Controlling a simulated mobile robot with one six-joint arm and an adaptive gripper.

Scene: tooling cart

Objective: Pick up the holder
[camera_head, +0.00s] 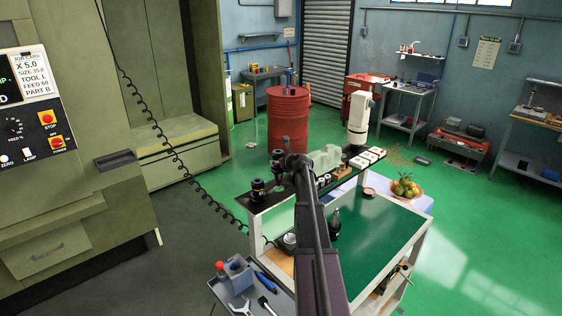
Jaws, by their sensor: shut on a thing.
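My arm reaches up from the bottom middle to the bench's raised back shelf. My gripper (296,163) is at its dark far end, over the shelf, small and partly hidden by my wrist. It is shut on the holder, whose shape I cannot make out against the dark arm. A black tool holder (258,189) stands upright at the shelf's left end, apart from my gripper. Another dark, tapered holder-like piece (334,224) stands on the green bench top (375,235), just right of my arm.
A tool tray (228,297) is at front left. A red drum (288,120) stands beyond.

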